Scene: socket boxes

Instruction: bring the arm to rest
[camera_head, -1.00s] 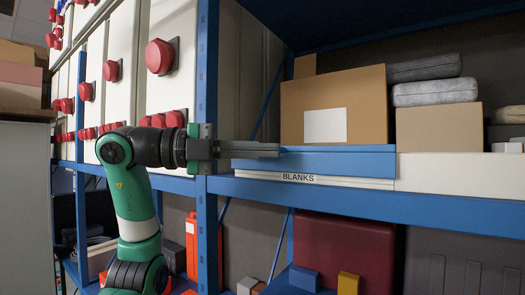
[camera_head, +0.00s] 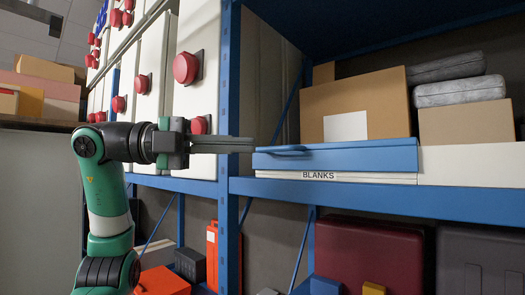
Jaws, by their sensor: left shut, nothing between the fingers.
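My left arm, green and black, comes in from the left. Its gripper (camera_head: 248,145) is shut and empty, pointing right in front of the blue rack upright (camera_head: 229,100). Its fingertips end just left of a blue-lidded box (camera_head: 350,155) labelled BLANKS, with a small visible gap in the picture. The blue lid has a handle at its left end. My right gripper is not in view.
White cabinets with red round sockets (camera_head: 186,68) stand behind the arm. Cardboard boxes (camera_head: 375,95) and grey packs (camera_head: 460,91) are on the blue shelf (camera_head: 380,198). A dark red case (camera_head: 370,255) and orange items sit below.

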